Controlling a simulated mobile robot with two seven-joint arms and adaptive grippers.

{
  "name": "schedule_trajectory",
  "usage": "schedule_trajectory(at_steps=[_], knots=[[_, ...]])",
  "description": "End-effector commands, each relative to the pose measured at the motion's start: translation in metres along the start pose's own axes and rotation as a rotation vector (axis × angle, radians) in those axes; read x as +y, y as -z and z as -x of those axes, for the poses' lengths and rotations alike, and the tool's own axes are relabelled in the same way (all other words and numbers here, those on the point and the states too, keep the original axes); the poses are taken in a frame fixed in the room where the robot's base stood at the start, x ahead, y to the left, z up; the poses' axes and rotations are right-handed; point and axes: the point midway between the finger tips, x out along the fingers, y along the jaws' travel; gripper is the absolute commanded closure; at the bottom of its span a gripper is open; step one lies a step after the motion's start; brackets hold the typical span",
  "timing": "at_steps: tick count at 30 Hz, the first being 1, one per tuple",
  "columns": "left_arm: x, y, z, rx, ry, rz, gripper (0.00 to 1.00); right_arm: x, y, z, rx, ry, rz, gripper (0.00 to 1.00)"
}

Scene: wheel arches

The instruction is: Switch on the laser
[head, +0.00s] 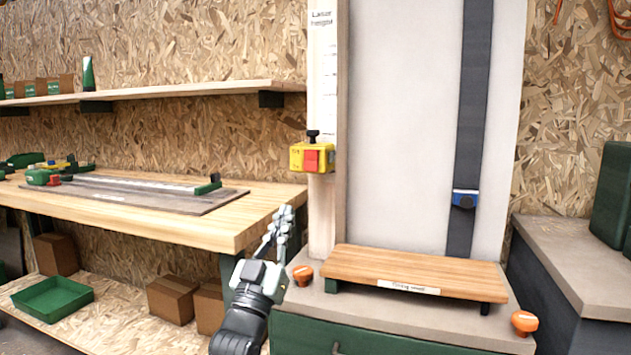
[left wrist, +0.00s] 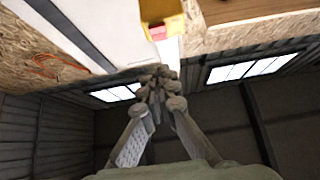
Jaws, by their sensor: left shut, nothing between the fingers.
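The laser's switch looks to be the yellow box (head: 296,158) with a red front (head: 312,160) and a black knob (head: 313,136) on top. It is fixed to the narrow upright at the left of the tall grey panel. My left gripper (head: 284,212) is shut and empty, pointing up, below and a little left of the box in the head view, apart from it. In the left wrist view the shut fingertips (left wrist: 162,76) show below the yellow box (left wrist: 172,28) and its red part (left wrist: 157,33). My right gripper is not in view.
A wooden step (head: 410,268) stands on the grey cabinet top, with orange knobs (head: 303,274) at its corners. A wooden workbench (head: 225,228) is at the left. A blue slider (head: 464,199) sits on the dark vertical strip. The space between gripper and box looks clear.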

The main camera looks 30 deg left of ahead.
Motion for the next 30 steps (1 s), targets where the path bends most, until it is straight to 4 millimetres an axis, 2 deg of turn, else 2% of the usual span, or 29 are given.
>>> schedule_trajectory(at_steps=[10, 14, 17, 21, 29, 30], knots=[[-0.001, 0.003, -0.001, 0.009, 0.002, 0.000, 1.00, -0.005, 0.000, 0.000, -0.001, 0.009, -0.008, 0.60], [-0.001, 0.004, -0.009, 0.010, 0.001, 0.000, 1.00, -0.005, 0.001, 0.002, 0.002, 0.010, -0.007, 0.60], [-0.001, 0.004, -0.023, 0.010, 0.001, 0.000, 1.00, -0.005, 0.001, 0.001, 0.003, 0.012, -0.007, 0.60], [0.000, 0.005, -0.052, 0.011, 0.001, -0.001, 1.00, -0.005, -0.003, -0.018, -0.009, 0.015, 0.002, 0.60], [-0.001, 0.006, -0.107, 0.010, 0.001, -0.001, 1.00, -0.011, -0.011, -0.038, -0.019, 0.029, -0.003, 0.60], [-0.001, -0.004, -0.110, 0.005, 0.001, 0.000, 1.00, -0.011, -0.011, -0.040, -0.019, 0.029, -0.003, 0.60]])
